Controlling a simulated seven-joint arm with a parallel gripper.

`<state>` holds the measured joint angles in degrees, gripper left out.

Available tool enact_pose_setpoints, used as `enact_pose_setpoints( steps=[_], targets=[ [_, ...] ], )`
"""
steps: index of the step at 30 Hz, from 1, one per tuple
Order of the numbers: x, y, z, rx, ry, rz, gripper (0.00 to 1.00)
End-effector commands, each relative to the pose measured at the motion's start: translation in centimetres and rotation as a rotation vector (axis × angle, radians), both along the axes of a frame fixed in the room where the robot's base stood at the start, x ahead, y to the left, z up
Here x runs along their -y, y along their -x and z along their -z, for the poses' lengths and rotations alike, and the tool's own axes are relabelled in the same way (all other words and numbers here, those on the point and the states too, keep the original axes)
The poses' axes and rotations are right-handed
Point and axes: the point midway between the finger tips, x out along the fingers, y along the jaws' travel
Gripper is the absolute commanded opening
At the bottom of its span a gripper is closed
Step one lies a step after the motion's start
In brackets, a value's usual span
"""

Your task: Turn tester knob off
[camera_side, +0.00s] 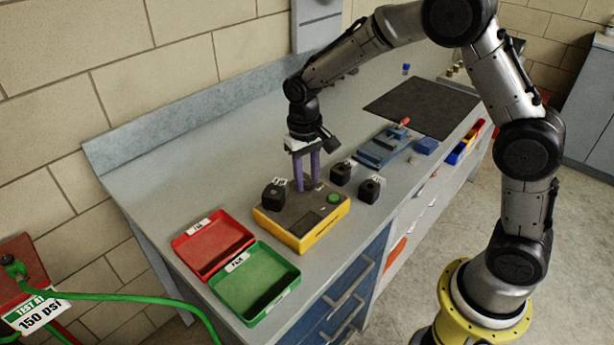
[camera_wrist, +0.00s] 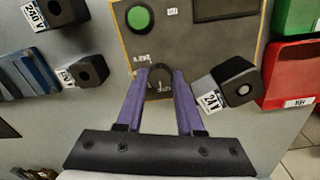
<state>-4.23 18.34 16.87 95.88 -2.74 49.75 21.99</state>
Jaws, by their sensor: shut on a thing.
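The tester (camera_side: 304,223) is a yellow box with a dark top on the bench. It carries a green button (camera_side: 334,198), which also shows in the wrist view (camera_wrist: 139,19), and a dark panel. The tester's black knob (camera_wrist: 159,82) sits between the purple fingers of my gripper (camera_wrist: 160,76) in the wrist view. My gripper (camera_side: 308,187) points down at the tester's back edge and is shut on the knob. In the side view the fingers hide the knob. The knob's exact pointer setting is too small to read.
Black blocks (camera_side: 341,173) (camera_side: 371,188) stand to the right. A red tray (camera_side: 228,262) and green tray (camera_side: 262,312) lie in front left. A blue fixture (camera_side: 380,150) and dark mat (camera_side: 420,108) are farther back.

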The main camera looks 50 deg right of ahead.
Motion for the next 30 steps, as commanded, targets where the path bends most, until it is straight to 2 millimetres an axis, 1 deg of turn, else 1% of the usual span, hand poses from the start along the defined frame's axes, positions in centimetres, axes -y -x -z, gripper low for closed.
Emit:
enact_pose_setpoints(
  steps=[9,23,24,28,30],
  targets=[
    [-0.01,-0.01,-0.17,0.001,0.000,-0.090,0.00],
    [-0.01,-0.03,-0.20,0.003,0.001,-0.100,0.00],
    [-0.01,-0.03,-0.20,0.003,0.001,-0.100,0.44],
    [-0.01,-0.02,-0.15,0.002,0.001,-0.100,0.66],
    [-0.01,-0.01,-0.11,0.002,0.001,-0.099,0.66]
  ],
)
